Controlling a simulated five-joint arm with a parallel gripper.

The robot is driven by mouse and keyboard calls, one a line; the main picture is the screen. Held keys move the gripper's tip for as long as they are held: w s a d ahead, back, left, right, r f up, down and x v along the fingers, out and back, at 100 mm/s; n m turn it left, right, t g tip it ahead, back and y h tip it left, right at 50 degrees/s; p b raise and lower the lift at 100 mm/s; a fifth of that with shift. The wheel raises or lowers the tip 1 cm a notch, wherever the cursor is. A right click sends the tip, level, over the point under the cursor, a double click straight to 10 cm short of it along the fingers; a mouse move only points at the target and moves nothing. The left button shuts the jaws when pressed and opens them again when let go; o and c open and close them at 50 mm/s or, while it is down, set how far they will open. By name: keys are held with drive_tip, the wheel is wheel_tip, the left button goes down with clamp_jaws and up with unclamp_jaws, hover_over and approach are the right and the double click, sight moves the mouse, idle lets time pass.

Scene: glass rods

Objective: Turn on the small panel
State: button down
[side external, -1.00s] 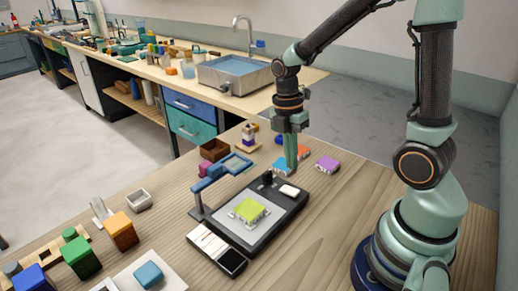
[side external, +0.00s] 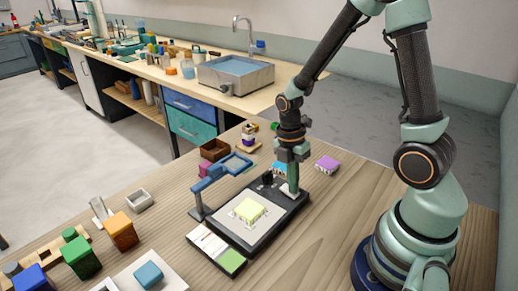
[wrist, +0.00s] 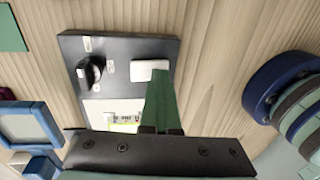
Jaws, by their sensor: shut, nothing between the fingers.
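A dark flat device (side external: 272,231) lies on the wooden table with a pale square plate (side external: 233,219) on it. A yellow-green block (side external: 249,210) sits on that plate and looks brightly lit. A small panel (side external: 232,261) at the device's front corner shows green. My gripper (side external: 291,190) is shut and empty, its tips down at the white switch at the device's far right corner. In the wrist view the white switch (wrist: 150,66) shows just beyond my green fingers (wrist: 160,85); I cannot tell if they touch. A black knob (wrist: 91,71) is beside it.
A blue framed magnifier (side external: 234,163) on an arm stands over the device's left side. A purple block (side external: 327,164) lies to the right of my gripper. Coloured blocks such as the orange one (side external: 121,231) stand front left. The table's right front is clear.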

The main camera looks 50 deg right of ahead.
sight(285, 188)
drive_tip(key=shift+f, duration=0.2)
drive_tip(key=shift+w+r, duration=0.2)
drive_tip(key=shift+w, duration=0.65)
wheel_tip(285, 188, up, 14)
drive_tip(key=w, duration=0.2)
idle(0.3)
drive_tip(key=shift+s, duration=0.7)
